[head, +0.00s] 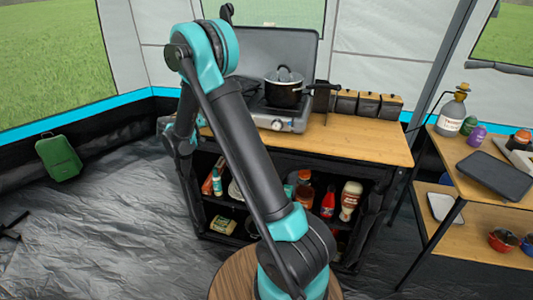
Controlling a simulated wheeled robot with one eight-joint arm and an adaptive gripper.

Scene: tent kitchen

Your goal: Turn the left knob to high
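A grey camping stove (297,125) with a raised lid (285,50) stands on the wooden counter. One knob (277,124) shows on its front face, right of my arm. The stove's left part, where a left knob could sit, is hidden behind my arm, so I cannot see that knob or its setting. A black pot (284,88) with a lid stands on the right side of the stove. My arm rises from the bottom, bends at the top left and comes down left of the stove. My gripper cannot be made out; the arm's own links cover that area.
Several dark canisters (368,104) stand on the counter (365,142) right of the stove. Shelves below hold bottles and jars. A side table (465,160) at right carries bottles and a dark tray (494,175).

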